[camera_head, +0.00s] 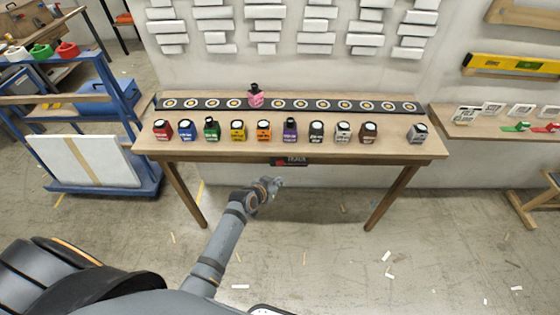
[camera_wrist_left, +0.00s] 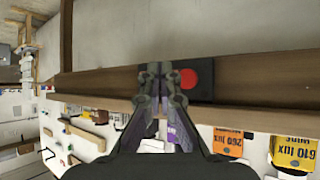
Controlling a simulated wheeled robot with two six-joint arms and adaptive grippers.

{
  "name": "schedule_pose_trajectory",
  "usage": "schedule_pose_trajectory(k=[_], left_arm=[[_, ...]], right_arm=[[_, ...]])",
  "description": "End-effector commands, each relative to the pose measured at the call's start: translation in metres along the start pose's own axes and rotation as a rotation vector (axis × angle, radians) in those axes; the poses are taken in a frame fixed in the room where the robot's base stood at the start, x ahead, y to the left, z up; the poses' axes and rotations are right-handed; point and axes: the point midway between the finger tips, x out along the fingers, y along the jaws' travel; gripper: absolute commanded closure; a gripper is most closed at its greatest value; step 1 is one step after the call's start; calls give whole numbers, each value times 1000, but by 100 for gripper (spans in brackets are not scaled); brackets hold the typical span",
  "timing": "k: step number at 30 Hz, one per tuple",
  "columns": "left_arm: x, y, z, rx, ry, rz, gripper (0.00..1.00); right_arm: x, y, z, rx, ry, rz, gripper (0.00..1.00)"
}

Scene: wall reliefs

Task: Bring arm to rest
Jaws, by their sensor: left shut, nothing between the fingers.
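My left gripper (camera_head: 277,183) is in front of the wooden table, below its front edge and apart from it in the head view. Its arm reaches up from the bottom of the picture. In the left wrist view the two dark fingers of the left gripper (camera_wrist_left: 155,72) are together, with nothing between them. They overlap a black plate (camera_wrist_left: 203,92) with a red dot on the table's front edge. My right gripper is not in view.
The table (camera_head: 300,148) bears a row of several coloured bottles and a black strip (camera_head: 330,105) with round marks. A pink bottle (camera_head: 255,97) stands on the strip. A blue cart (camera_head: 130,115) is at left, a shelf (camera_head: 470,125) at right. Floor in front is mostly clear.

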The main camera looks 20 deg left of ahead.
Motion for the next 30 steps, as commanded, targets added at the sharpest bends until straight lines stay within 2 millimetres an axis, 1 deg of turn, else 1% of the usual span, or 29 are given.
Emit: schedule_pose_trajectory(k=[1, 3, 16, 17, 19, 20, 23, 24, 26, 27, 29, 30], left_arm=[[-3, 2, 0, 0, 0, 0, 100], [-4, 2, 2, 1, 1, 0, 100], [-3, 2, 3, 1, 0, 0, 100], [-3, 2, 4, 0, -1, -1, 100], [-1, 2, 16, -6, -22, -4, 100], [1, 1, 27, -12, -39, -7, 100], [6, -2, 89, -38, -136, -29, 100], [7, -4, 122, -52, -187, -42, 100], [3, -7, 177, -71, -269, -63, 100], [-2, -8, 213, -83, -322, -77, 100], [-14, -9, 266, -99, -401, -97, 100], [-25, -10, 300, -108, -453, -110, 100]], right_arm=[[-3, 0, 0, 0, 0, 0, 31], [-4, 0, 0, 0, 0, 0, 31], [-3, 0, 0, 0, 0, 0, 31], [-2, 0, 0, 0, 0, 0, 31], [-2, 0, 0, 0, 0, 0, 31], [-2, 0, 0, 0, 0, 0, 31], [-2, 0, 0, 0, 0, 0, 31], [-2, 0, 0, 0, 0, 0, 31], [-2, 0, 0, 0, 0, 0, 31], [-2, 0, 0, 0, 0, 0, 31], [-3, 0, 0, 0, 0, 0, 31], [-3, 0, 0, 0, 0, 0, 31]])
